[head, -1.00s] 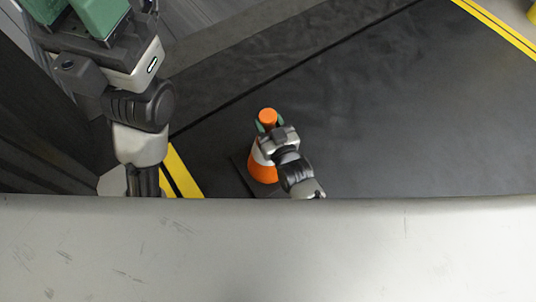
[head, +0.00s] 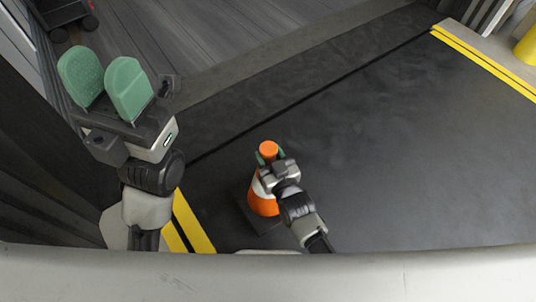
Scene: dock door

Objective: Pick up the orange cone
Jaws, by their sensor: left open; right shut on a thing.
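The orange cone (head: 261,204) with a white band and a dark square base stands upright in the middle of the head view, on or just above the dark floor; I cannot tell if its base touches. My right gripper (head: 267,157) is shut on the cone just below its orange tip, and its wrist hides part of the cone's right side. My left gripper (head: 105,85) is raised at the upper left, open and empty, with its two green finger pads apart. It is well away from the cone.
Yellow and black floor stripes (head: 189,222) run left of the cone. Another yellow stripe (head: 490,66) and a yellow post (head: 527,47) are at the upper right. A dark red wheeled object (head: 68,12) stands at the top left. The dark floor right of the cone is clear.

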